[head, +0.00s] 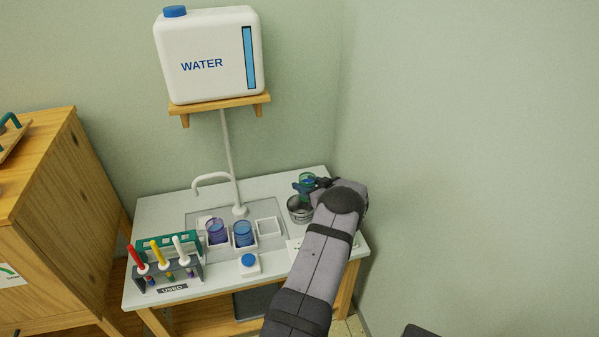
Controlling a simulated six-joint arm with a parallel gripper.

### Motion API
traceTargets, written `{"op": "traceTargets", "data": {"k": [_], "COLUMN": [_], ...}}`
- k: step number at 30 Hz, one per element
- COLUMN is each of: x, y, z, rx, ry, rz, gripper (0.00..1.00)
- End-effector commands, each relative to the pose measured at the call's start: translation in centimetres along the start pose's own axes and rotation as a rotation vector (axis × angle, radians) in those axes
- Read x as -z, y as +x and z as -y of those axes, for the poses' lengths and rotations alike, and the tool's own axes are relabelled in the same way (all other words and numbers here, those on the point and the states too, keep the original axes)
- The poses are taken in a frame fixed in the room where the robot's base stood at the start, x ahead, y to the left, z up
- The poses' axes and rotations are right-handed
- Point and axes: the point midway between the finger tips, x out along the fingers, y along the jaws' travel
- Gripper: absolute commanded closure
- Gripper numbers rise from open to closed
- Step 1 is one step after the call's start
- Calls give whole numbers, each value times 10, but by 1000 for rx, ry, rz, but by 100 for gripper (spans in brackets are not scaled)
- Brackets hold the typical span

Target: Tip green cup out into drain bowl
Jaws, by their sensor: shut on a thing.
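The green cup (306,180) is held at the right side of the table, above the drain bowl. My gripper (312,186) is shut on the green cup, reaching in from the right. The drain bowl (299,212) is a grey metal bowl standing on the table just below the cup. The cup looks roughly upright, but it is small and partly hidden by my gripper, so its exact tilt and contents cannot be told. My arm hides part of the table to the right of the bowl.
A purple cup (216,232) and a blue cup (244,234) stand in white holders beside an empty white holder (268,227). A tap (212,178) rises behind them. A rack (168,268) with coloured tools stands at front left. A wall (450,150) is close on the right.

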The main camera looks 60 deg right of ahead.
Motion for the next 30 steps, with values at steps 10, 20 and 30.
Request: {"op": "traceTargets", "data": {"k": [10,20,30], "x": [-2,1,2], "y": [-2,-2,-3], "z": [-1,-5,-10], "rx": [-3,-73,-157], "ry": [-23,-190,-392], "rz": [-2,-2,-3], "gripper": [82,82,82]}}
